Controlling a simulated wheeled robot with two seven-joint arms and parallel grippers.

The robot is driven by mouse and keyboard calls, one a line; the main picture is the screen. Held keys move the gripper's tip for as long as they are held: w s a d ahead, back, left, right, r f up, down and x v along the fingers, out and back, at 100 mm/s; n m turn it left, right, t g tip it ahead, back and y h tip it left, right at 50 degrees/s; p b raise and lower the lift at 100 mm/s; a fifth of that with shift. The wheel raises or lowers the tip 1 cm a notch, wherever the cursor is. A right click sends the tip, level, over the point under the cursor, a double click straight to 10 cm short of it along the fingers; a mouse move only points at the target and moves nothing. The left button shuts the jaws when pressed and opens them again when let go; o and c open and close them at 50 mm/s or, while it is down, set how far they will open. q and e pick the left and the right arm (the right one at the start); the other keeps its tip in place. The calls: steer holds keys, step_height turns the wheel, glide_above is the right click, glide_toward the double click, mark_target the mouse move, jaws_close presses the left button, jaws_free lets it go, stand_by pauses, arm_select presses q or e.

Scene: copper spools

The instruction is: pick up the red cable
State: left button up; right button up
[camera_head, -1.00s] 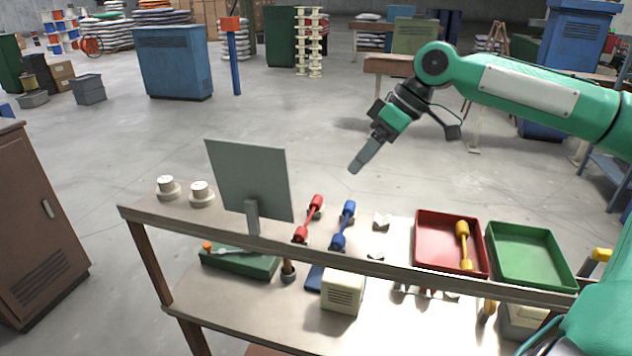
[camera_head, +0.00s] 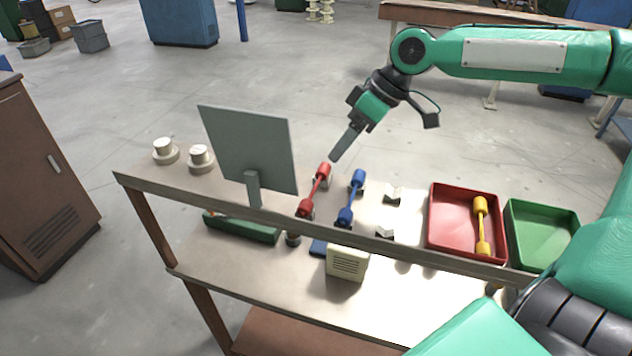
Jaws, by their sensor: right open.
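The red cable (camera_head: 314,190), a dumbbell-shaped piece with a thick block at each end, lies on the bench top (camera_head: 222,184) just right of the grey upright panel. A blue piece of the same shape (camera_head: 351,198) lies close to its right. My right gripper (camera_head: 336,156) hangs above and slightly beyond the red cable's far end, fingers pointing down and left, empty and apart from it. From this angle its fingers overlap, so the gap between them does not show. My left gripper is not in view.
The grey panel (camera_head: 247,148) stands left of the red cable. Two white spools (camera_head: 200,156) sit farther left. A red tray (camera_head: 447,230) with a yellow piece (camera_head: 481,226) and an empty green tray (camera_head: 541,236) are at right. Small light holders (camera_head: 393,194) stand between.

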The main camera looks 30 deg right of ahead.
mark_target(327, 170)
steer(key=shift+s+a+f+p, duration=0.1)
steer(key=shift+a+f+p, duration=0.15)
steer(key=shift+a+p, duration=0.1)
steer(key=x, duration=0.1)
steer(key=p+x, duration=0.1)
steer(key=x, duration=0.1)
steer(key=shift+s+a, duration=0.15)
steer(key=shift+s, duration=0.05)
steer(key=shift+x, duration=0.75)
steer(key=c, duration=1.2)
